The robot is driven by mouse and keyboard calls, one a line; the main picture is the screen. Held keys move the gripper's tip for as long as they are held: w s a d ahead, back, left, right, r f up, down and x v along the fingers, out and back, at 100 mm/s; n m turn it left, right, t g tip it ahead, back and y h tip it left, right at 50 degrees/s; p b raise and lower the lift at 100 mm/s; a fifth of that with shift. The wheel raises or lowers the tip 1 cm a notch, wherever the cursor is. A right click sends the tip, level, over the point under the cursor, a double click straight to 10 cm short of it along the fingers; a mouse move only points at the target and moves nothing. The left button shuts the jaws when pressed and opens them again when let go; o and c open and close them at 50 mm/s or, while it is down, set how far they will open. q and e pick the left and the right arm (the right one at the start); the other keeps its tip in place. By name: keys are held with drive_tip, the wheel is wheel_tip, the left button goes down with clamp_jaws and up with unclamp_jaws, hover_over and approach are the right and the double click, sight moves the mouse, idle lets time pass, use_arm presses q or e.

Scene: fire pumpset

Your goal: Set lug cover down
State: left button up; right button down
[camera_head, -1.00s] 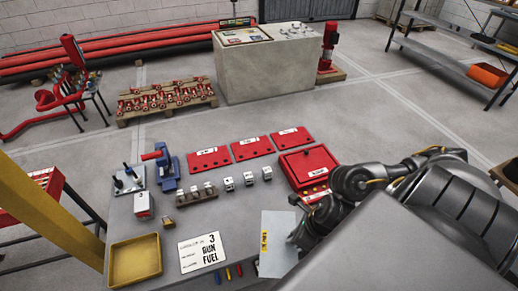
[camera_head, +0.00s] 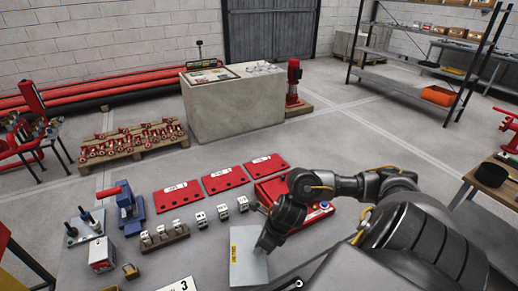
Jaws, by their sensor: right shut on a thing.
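A thin pale grey plate with a yellow label (camera_head: 248,258), which I take to be the lug cover, shows at the bottom middle of the head view. My right gripper (camera_head: 267,242) is at its upper right edge and is shut on it. The fingertips are small and dark, and the wrist partly hides the contact. I cannot tell whether the plate touches the bench. My left gripper is not in view.
Several red plates (camera_head: 223,180) lie in a row behind. A red box (camera_head: 270,189) is partly hidden by my right arm. Small white-faced blocks (camera_head: 222,212), a blue vise (camera_head: 129,210) and a brass padlock (camera_head: 131,271) stand to the left.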

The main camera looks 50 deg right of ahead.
drive_tip(key=shift+w+d+f, duration=0.1)
drive_tip(key=shift+w+f, duration=0.2)
drive_tip(key=shift+f, duration=0.05)
drive_tip(key=shift+w+d+f+p, duration=0.1)
drive_tip(key=shift+f+p, duration=0.1)
drive_tip(key=shift+f, duration=0.7)
drive_tip(key=shift+w+d+f+p, duration=0.1)
drive_tip(key=shift+f+p, duration=0.05)
drive_tip(key=shift+f, duration=0.75)
drive_tip(key=c, duration=1.3)
unclamp_jaws()
drive_tip(key=shift+a, duration=0.1)
drive_tip(key=shift+r, duration=0.1)
drive_tip(key=v, duration=1.2)
drive_tip(key=shift+b, duration=0.3)
